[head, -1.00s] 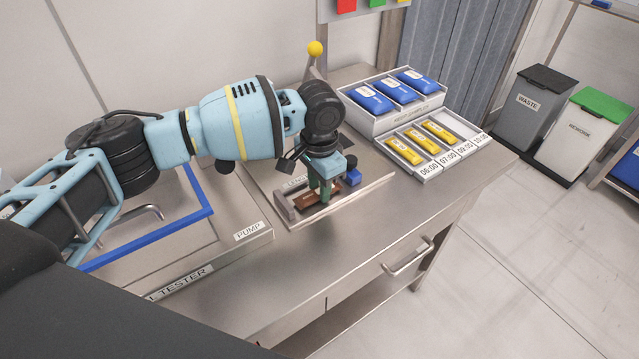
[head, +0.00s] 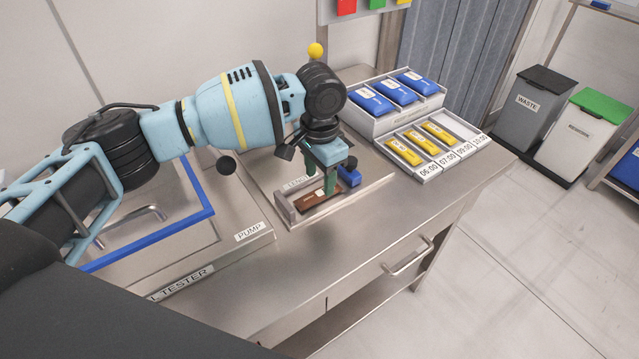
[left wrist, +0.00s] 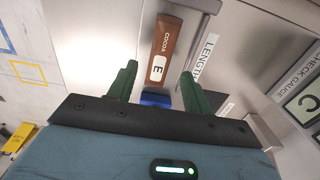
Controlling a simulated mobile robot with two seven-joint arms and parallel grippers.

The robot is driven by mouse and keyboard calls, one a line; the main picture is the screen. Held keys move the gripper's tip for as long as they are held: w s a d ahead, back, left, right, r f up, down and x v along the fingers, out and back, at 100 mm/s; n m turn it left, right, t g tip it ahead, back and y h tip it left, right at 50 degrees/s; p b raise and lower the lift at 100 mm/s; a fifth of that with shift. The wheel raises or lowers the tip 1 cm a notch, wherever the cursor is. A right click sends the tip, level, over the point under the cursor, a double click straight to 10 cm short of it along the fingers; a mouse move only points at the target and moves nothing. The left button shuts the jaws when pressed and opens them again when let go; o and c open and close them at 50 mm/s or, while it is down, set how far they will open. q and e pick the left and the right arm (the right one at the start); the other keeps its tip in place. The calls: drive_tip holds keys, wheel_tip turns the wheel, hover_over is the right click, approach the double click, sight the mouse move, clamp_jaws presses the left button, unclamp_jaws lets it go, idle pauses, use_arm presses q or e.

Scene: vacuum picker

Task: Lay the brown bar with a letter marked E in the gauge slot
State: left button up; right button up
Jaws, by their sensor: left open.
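The brown bar (head: 318,199) lies flat in the gauge slot (head: 292,211) of the length gauge in the head view. In the left wrist view the brown bar (left wrist: 163,50) shows the word COCOA and a white label with the letter E. My left gripper (head: 320,182) is open just above the bar, its green fingers apart. In the left wrist view the fingers (left wrist: 157,82) stand on either side of the bar's near end, clear of it. A blue block (head: 349,174) sits at the slot's right end, partly hidden by the gripper. My right gripper is not in view.
A white tray with blue packs (head: 371,101) and a compartment tray with yellow bars (head: 420,140) stand to the right. The pump tester (head: 248,232) with its blue frame is at left. The bench front (head: 340,240) is clear.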

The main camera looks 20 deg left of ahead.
sight(320, 193)
use_arm(q)
wheel_tip(320, 193, up, 9)
drive_tip(key=shift+f, duration=0.2)
drive_tip(key=shift+s+f, duration=0.1)
idle(0.5)
